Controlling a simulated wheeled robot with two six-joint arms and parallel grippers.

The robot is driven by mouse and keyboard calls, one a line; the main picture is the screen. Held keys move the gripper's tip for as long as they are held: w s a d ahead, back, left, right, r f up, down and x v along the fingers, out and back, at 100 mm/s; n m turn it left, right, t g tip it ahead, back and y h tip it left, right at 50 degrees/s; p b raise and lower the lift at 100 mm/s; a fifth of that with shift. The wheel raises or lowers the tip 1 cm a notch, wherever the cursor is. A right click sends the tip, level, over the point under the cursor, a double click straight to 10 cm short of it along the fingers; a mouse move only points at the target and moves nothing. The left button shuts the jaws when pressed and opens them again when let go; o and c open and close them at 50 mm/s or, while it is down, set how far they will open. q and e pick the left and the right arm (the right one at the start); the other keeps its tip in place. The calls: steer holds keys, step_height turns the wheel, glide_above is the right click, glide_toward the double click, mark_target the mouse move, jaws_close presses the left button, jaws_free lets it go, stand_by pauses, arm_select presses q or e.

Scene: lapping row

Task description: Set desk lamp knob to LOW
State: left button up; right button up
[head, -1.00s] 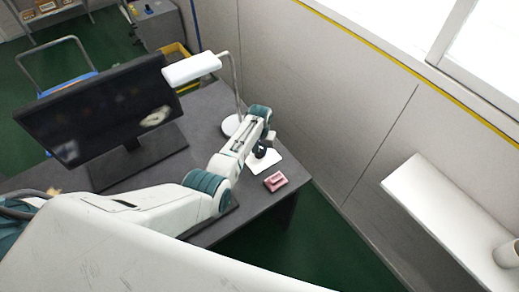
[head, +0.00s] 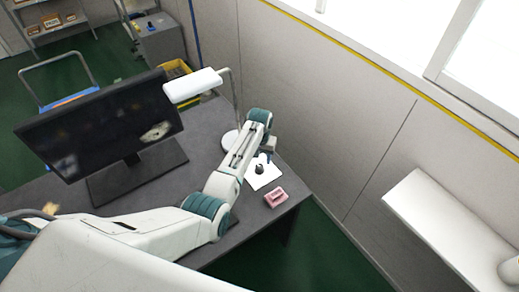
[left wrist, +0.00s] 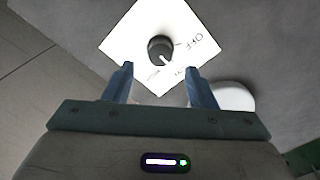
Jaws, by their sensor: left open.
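The desk lamp (head: 194,86) has a white head on a thin stem and a round white base, which also shows in the left wrist view (left wrist: 235,95). Its dark round knob (left wrist: 160,49) sits on a white square plate (left wrist: 125,37) on the desk; the plate also shows in the head view (head: 266,181). A pale pointer mark on the knob faces down and slightly right. OFF reads upside down to its right; the other marks are too small to read. My left gripper (left wrist: 160,70) is open, its fingertips apart from the knob in the picture. My right gripper is not in view.
A pink box (head: 275,197) lies near the desk's right edge, close to the plate. A large dark monitor (head: 100,125) stands at the left of the grey desk (head: 208,120). A wall runs behind the lamp, and a white shelf (head: 440,225) is at the right.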

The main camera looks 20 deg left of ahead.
mark_target(260, 166)
arm_select(q)
steer(key=shift+r+b, duration=0.45)
steer(key=shift+r, duration=2.3)
